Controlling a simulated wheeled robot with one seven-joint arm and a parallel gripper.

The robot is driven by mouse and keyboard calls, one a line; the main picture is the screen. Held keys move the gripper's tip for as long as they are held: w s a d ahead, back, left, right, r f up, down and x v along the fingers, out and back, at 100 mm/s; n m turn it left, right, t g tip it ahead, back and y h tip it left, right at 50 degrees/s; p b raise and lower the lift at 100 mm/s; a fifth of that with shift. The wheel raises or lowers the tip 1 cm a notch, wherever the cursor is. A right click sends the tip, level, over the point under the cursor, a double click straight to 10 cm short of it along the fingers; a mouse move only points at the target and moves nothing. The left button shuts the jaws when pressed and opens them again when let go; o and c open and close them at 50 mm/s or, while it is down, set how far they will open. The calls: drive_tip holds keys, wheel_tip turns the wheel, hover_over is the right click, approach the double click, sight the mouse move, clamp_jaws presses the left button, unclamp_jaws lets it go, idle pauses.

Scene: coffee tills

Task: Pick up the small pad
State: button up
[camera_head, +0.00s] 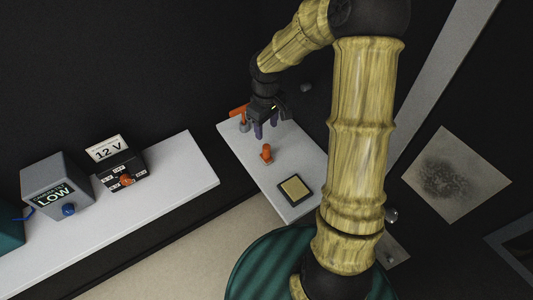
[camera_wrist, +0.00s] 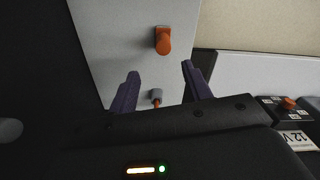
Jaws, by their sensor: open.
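A small tan pad with a dark border (camera_head: 295,188) lies flat near the front end of a narrow white board. It is not visible in the wrist view. My gripper (camera_head: 259,132) is above the far part of the same board, up and left of the pad and well apart from it.
An orange upright piece (camera_head: 266,152) stands on the board (camera_head: 300,152) between gripper and pad; it also shows in the wrist view (camera_wrist: 162,40). A grey-and-orange piece (camera_head: 242,125) stands behind. A white counter (camera_head: 190,165) at left holds a 12 V box (camera_head: 122,172) and a grey LOW box (camera_head: 57,186).

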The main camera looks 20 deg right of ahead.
sight(266, 146)
wheel_tip(266, 146, down, 6)
drive_tip(key=shift+p, duration=0.4)
drive_tip(key=shift+s, duration=0.1)
drive_tip(key=shift+s+a+f, duration=0.1)
drive_tip(key=shift+f, duration=0.2)
drive_tip(key=f, duration=0.1)
drive_tip(key=f+p, duration=0.1)
drive_tip(key=f, duration=0.1)
drive_tip(key=shift+s+a+f, duration=0.1)
drive_tip(key=shift+s+f, duration=0.15)
drive_tip(key=shift+s, duration=0.05)
drive_tip(key=shift+f+p, duration=0.3)
drive_tip(key=shift+f, duration=0.25)
drive_tip(key=c, duration=1.1)
